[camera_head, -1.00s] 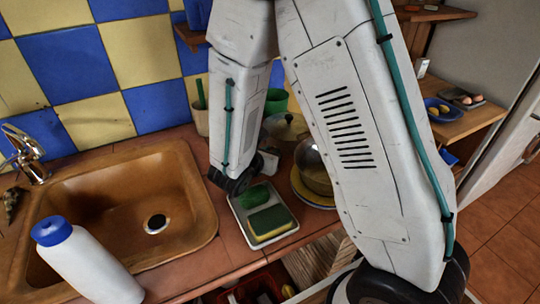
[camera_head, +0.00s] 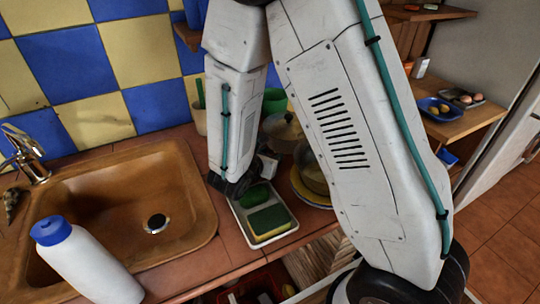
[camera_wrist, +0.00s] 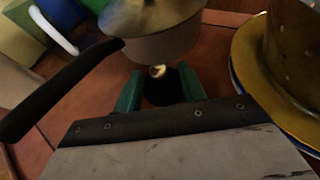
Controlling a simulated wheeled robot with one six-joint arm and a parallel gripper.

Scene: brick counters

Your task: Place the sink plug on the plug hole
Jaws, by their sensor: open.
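The sink plug (camera_wrist: 162,90), a small dark round piece with a shiny metal knob, sits on the tiled counter in the wrist view. My gripper (camera_wrist: 160,82) is open, its two green fingers on either side of the plug. I cannot tell whether they touch it. In the head view the plug and fingertips cannot be made out behind my arm. The plug hole (camera_head: 156,223) is a light ring with a dark centre in the floor of the brown sink (camera_head: 95,205), to the left of my arm. It is uncovered.
A lidded pot (camera_wrist: 165,40) stands just beyond the plug, with a black handle (camera_wrist: 60,90) reaching left. A yellowish pot (camera_wrist: 295,45) on a plate is close right. A sponge tray (camera_head: 283,237) lies between sink and arm. A white bottle (camera_head: 90,265) stands by the sink's front.

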